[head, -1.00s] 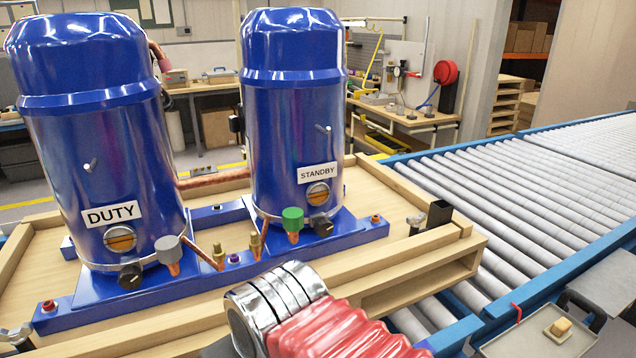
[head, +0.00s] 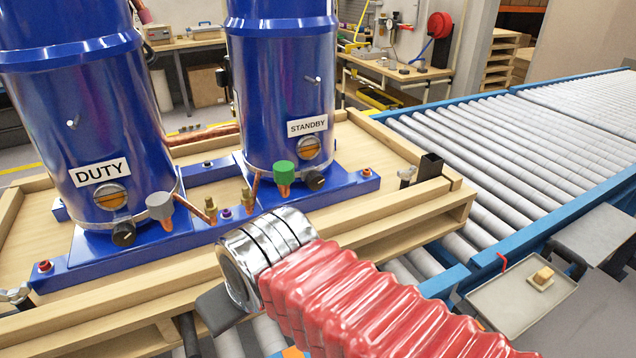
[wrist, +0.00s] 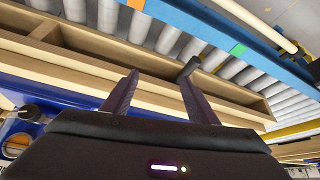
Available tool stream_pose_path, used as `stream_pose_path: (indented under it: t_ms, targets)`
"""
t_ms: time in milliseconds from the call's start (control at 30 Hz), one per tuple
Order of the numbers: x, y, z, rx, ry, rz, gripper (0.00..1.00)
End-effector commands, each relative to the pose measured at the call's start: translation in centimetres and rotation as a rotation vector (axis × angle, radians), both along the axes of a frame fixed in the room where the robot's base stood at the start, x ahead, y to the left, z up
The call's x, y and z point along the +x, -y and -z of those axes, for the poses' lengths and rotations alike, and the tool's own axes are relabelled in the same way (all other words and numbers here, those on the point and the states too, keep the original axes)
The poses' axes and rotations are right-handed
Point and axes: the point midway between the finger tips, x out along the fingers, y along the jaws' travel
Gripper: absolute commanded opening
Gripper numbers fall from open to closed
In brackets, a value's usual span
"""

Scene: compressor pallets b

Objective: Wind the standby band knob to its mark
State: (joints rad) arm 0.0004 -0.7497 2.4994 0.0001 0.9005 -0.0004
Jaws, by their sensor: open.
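The standby compressor (head: 283,95) is a blue cylinder labelled STANDBY. The standby band knob, a small black knob (head: 315,180), sits low at its front right, beside a green-capped fitting (head: 284,174). Its mark is too small to make out. The duty compressor (head: 105,130) stands to the left with a similar black knob (head: 123,233). My gripper is mostly hidden behind my chrome wrist and red sleeve in the head view, in front of the pallet and apart from the standby knob. In the wrist view my gripper (wrist: 160,72) is open, with nothing between its fingers.
Both compressors stand on blue rails on a wooden pallet (head: 400,222). A black square post (head: 430,167) rises at its right corner. A roller conveyor (head: 510,150) runs behind to the right. A tray (head: 510,300) with a small block lies at lower right.

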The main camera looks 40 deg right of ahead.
Motion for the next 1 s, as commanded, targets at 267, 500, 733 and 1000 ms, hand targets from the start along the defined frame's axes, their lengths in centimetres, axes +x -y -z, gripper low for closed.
stream_pose_path:
  t_ms: [267,500,733,1000]
  targets:
    - [2.2,2.2,-2.5,-0.012,-0.012,0.039,0.53]
    - [6.3,7.6,-7.0,-0.034,-0.038,0.109,0.53]
    - [9.4,14.1,-10.6,-0.048,-0.063,0.172,0.53]
    - [11.6,23.1,-13.8,-0.060,-0.093,0.239,0.53]
